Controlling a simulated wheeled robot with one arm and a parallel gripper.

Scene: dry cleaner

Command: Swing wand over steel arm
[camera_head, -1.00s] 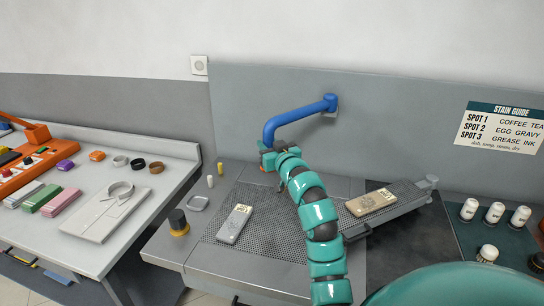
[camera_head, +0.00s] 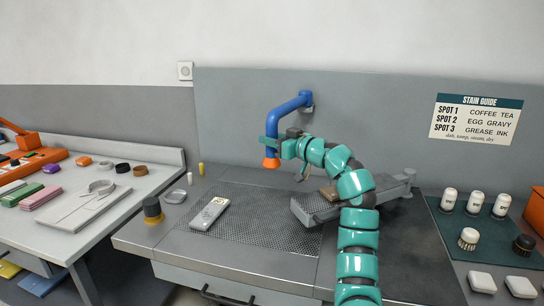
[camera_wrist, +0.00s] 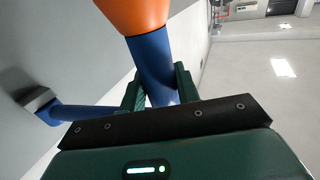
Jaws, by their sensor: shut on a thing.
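The wand is a blue bent pipe (camera_head: 286,108) hinged on the back panel, with an orange nozzle (camera_head: 271,163) pointing down. My gripper (camera_head: 272,145) is shut around the pipe just above the nozzle. In the wrist view the blue pipe (camera_wrist: 153,65) passes between my fingers, with the orange nozzle (camera_wrist: 135,12) beyond them. The steel arm (camera_head: 318,210) is a grey ledge reaching left from a pivot post at the back right. The nozzle hangs left of its free end, above the perforated board.
A grey tagged piece (camera_head: 210,213) lies on the perforated board (camera_head: 265,222). A dark knob (camera_head: 152,208) stands at the board's left. White bottles (camera_head: 475,202) and brushes stand on a dark mat at right. A side table (camera_head: 130,198) is at left.

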